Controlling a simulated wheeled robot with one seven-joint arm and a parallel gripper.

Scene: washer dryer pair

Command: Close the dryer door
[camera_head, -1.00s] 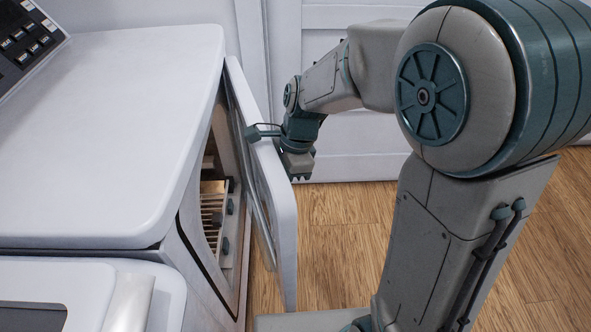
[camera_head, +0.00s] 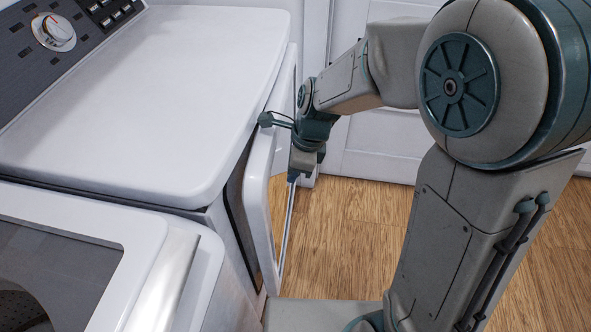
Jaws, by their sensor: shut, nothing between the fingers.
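The dryer (camera_head: 150,85) is the white appliance at upper left with a control panel at its back. My gripper (camera_head: 299,170) is shut and empty, pointing down beside the door, on the side away from the dryer. It overlaps the door in the picture; I cannot tell whether it touches. The latch side and the dryer's inside are hidden.
A second white appliance (camera_head: 140,235) with a glass window stands at lower left, close to the dryer. White panelled cabinet doors (camera_head: 375,150) stand behind my arm. Wood floor (camera_head: 345,230) is free to the right of the door.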

